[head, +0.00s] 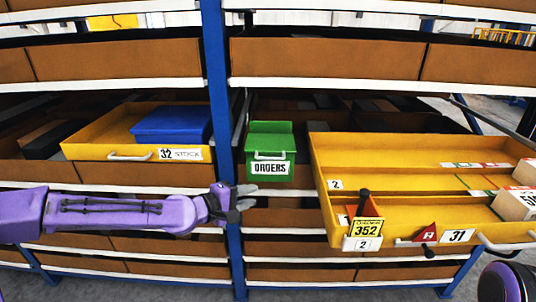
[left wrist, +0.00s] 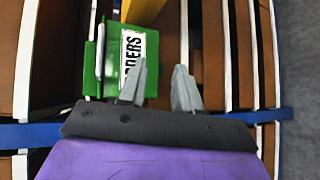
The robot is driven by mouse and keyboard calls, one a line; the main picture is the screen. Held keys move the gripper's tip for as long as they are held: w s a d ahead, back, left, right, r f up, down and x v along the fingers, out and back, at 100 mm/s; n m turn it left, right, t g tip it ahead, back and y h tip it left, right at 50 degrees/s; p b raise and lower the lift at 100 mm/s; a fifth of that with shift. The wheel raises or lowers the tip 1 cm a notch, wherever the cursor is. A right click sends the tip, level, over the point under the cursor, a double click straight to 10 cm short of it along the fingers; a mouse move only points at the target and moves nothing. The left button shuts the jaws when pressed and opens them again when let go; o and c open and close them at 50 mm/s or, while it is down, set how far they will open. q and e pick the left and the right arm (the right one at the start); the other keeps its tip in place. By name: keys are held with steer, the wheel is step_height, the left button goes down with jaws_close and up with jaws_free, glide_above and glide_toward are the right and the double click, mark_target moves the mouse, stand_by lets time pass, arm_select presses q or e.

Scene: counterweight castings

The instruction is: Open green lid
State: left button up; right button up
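A green box with a green lid (head: 270,135) stands on the shelf in the middle of the head view. Its front bears an ORDERS label (head: 269,168) and a pale handle (head: 270,155). The green box (left wrist: 112,60) also shows in the left wrist view, turned sideways, with its label partly hidden by a finger. The lid looks closed. My left gripper (head: 240,197) is below and left of the box front, in front of the blue post. In the left wrist view its two fingers (left wrist: 162,85) are apart with nothing visible between them. My right gripper is not visible.
A yellow drawer (head: 105,152) with a blue lid (head: 172,123) is at left. A blue post (head: 218,90) stands beside the green box.

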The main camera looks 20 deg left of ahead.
arm_select(q)
steer(key=t, duration=0.1)
glide_toward(269, 158)
steer(key=f, duration=0.1)
steer(key=h, duration=0.1)
steer(key=x, duration=0.6)
steer(key=p+x, duration=0.1)
steer(key=x, duration=0.3)
steer(key=shift+w+a+r, duration=0.15)
steer(key=shift+w+a, duration=0.15)
steer(key=shift+a, duration=0.05)
jaws_close()
